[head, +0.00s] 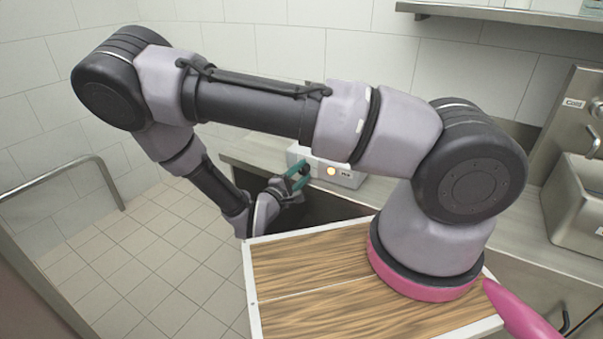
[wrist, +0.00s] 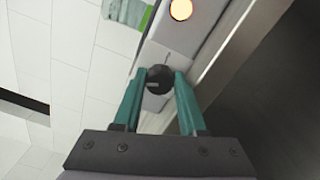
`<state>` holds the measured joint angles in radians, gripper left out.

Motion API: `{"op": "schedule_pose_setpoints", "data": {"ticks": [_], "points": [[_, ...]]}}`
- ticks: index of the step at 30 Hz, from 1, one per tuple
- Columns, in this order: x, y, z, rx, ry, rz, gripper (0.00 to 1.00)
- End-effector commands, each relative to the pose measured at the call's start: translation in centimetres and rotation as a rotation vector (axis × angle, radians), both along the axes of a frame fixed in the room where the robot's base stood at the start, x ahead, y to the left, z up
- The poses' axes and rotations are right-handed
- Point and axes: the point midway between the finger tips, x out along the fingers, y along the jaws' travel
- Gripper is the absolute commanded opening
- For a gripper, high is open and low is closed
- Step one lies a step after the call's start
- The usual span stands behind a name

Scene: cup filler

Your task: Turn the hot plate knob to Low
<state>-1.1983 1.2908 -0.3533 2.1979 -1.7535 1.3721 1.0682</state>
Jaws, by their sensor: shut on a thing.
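The hot plate (head: 345,178) is a pale box on the counter in the head view, partly hidden behind my arm. Its front panel (wrist: 185,40) fills the upper middle of the wrist view, with a lit orange lamp (wrist: 181,9) that also shows in the head view (head: 331,171). The dark round knob (wrist: 160,79) sits between the fingertips of my gripper (wrist: 160,75) in the wrist view. My gripper's green fingers are shut on the knob from both sides; they also show in the head view (head: 297,176). The knob's markings are too small to read.
The steel counter (head: 238,155) runs along the tiled wall, with a dark opening below its edge. A wood-topped surface (head: 310,270) lies under my arm's base. A steel dispenser (head: 580,200) stands at right. A metal rail (head: 60,180) is at left above open floor.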

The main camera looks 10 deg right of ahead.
Motion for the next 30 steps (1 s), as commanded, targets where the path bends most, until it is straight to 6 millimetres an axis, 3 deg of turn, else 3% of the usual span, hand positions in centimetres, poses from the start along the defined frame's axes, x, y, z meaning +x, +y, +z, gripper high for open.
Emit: {"op": "schedule_pose_setpoints", "data": {"ticks": [5,6,7,8,17,30], "points": [[-0.1,0.1,-0.1,0.000,0.005,0.001,0.00],[-0.1,0.0,-0.1,0.000,0.005,0.001,0.57],[-0.1,0.0,-0.1,0.000,0.004,0.001,0.68],[-0.1,0.0,-0.1,0.000,0.004,0.001,0.71],[-0.5,0.5,-0.1,0.000,0.004,0.002,0.71],[-6.2,6.3,-0.1,0.001,0.003,0.004,0.71]]}}
